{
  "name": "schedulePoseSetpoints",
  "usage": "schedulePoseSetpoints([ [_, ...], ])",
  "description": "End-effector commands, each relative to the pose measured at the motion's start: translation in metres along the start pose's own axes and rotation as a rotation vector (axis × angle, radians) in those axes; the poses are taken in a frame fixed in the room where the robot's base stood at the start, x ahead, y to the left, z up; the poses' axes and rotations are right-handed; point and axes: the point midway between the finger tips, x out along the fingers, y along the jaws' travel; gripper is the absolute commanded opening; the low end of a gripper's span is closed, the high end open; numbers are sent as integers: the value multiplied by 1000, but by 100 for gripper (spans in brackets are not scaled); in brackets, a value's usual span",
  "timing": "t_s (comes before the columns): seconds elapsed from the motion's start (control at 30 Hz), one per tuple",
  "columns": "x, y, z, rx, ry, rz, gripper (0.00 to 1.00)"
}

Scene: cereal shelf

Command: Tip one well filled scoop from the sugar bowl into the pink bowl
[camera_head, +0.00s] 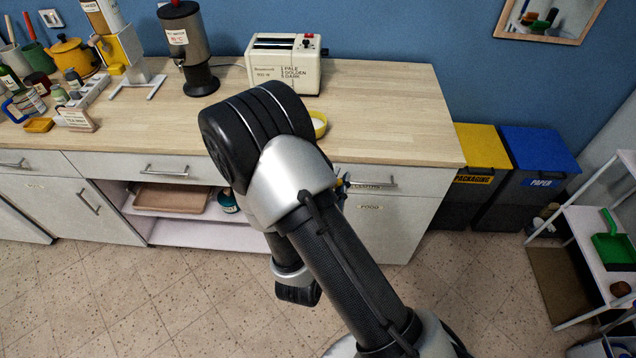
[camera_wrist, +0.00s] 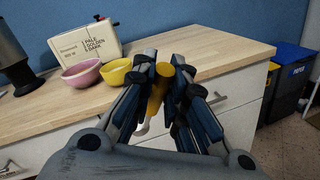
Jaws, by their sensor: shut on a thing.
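The pink bowl (camera_wrist: 82,74) stands on the counter in the wrist view. It is hidden behind my arm in the head view. Right beside it is a yellow bowl (camera_wrist: 115,72), which also shows partly behind my arm in the head view (camera_head: 319,124) with pale contents; it appears to be the sugar bowl. My gripper (camera_wrist: 170,78) is shut on a yellow handle (camera_wrist: 158,90), likely the scoop's, in front of the counter edge, on the near side of the bowls. The scoop's far end and any load cannot be made out.
A toaster (camera_head: 283,62) stands behind the bowls. A dark dispenser (camera_head: 188,50) is to its left. The counter (camera_head: 400,110) is clear right of the bowls. Drawers (camera_head: 390,180) lie below its front edge. Yellow (camera_head: 480,155) and blue (camera_head: 540,150) bins stand at the right.

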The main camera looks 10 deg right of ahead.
Motion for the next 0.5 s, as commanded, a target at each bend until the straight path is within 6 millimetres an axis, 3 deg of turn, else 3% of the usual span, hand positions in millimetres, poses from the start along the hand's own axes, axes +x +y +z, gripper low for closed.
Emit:
schedulePoseSetpoints([
  [0.5, 0, -7, -15, 0, 0, 0, 0],
])
